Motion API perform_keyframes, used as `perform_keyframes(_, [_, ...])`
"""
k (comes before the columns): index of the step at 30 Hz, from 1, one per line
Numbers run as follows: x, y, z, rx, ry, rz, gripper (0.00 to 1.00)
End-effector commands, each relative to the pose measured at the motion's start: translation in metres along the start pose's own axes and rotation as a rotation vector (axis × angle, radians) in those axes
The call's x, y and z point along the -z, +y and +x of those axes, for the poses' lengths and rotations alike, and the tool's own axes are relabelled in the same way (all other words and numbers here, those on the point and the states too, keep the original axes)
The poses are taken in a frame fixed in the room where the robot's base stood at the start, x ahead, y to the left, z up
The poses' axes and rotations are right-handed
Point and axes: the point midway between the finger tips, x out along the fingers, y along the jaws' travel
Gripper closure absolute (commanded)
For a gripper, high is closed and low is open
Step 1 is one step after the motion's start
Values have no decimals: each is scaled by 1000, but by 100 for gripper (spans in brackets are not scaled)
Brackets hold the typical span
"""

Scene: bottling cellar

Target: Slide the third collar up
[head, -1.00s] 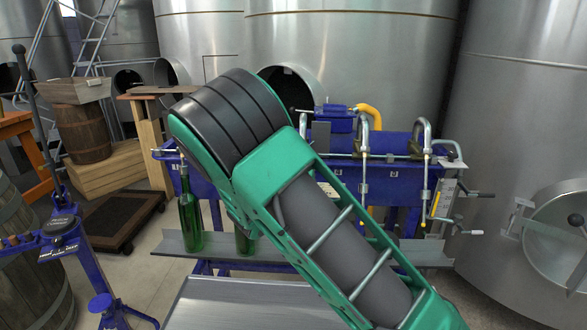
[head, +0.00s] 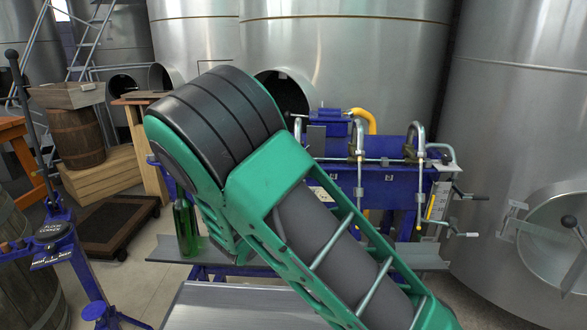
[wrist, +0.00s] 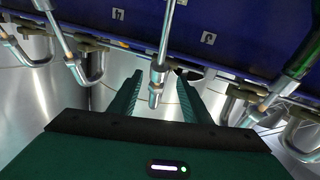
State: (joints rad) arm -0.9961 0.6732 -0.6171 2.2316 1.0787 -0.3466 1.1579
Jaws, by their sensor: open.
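In the wrist view my gripper (wrist: 160,88) is open, its two green fingers apart on either side of a metal spout (wrist: 167,35) that comes down from a blue machine. Another spout (wrist: 60,35) hangs to the left and one (wrist: 283,87) to the right. In the head view the blue filler (head: 400,185) stands behind my arm, which hides my gripper and much of the spout row.
A green bottle (head: 186,225) stands on the filler's ledge (head: 165,252) at the left; its neck (wrist: 302,55) seems to show in the wrist view. A blue hand corker (head: 65,245) stands at far left. Steel tanks (head: 350,60) close the back.

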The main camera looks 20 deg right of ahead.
Motion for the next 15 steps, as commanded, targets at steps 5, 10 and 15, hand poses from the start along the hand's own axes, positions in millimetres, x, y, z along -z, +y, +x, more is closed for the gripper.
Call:
perform_keyframes(5, [0,-1,-31,2,-1,0,56])
perform_keyframes(10, [0,-2,-47,1,-1,1,56])
perform_keyframes(15, [0,-1,-51,0,0,1,56])
